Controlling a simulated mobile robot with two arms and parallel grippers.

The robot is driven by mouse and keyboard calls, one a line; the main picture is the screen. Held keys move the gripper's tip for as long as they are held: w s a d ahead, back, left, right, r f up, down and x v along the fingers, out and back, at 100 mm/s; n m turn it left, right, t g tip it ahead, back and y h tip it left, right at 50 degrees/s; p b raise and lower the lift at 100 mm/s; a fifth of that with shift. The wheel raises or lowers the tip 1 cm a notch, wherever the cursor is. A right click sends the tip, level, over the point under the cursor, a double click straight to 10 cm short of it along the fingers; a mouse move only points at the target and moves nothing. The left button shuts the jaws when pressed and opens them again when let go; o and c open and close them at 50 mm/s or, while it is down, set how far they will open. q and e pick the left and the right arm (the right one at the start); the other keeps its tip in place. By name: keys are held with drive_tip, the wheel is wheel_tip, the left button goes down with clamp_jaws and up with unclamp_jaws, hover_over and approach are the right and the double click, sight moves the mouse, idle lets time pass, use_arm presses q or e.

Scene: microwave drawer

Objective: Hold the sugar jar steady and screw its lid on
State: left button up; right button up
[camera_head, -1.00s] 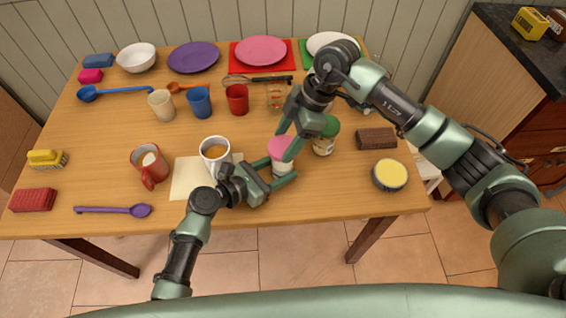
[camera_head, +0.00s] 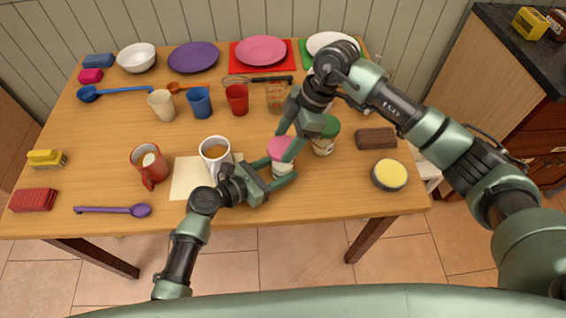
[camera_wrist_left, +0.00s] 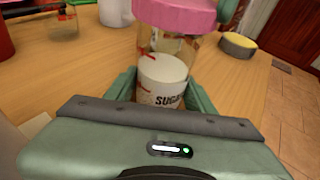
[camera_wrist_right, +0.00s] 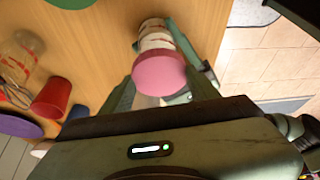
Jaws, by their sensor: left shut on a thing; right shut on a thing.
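The sugar jar (camera_wrist_left: 163,80) is clear glass with a white "SUGAR" label and white contents, upright on the table near its front edge. It also shows in the head view (camera_head: 281,170). The pink lid (camera_wrist_left: 178,14) sits on top of the jar; it shows in the right wrist view (camera_wrist_right: 160,74) too. My left gripper (camera_head: 284,178) is shut on the jar's body, fingers on both sides. My right gripper (camera_head: 284,150) comes from above and is shut on the pink lid. Whether the lid's thread is engaged cannot be told.
A green-lidded jar (camera_head: 326,136) stands close to the right. A white mug (camera_head: 215,152) stands on a cream mat (camera_head: 186,180) to the left. A brown block (camera_head: 376,139) and a yellow-topped round tin (camera_head: 389,175) lie further right.

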drive_tip(key=shift+f, duration=0.6)
idle(1.6)
idle(0.4)
use_arm(q)
clamp_jaws()
use_arm(e)
drive_tip(key=o, duration=1.4)
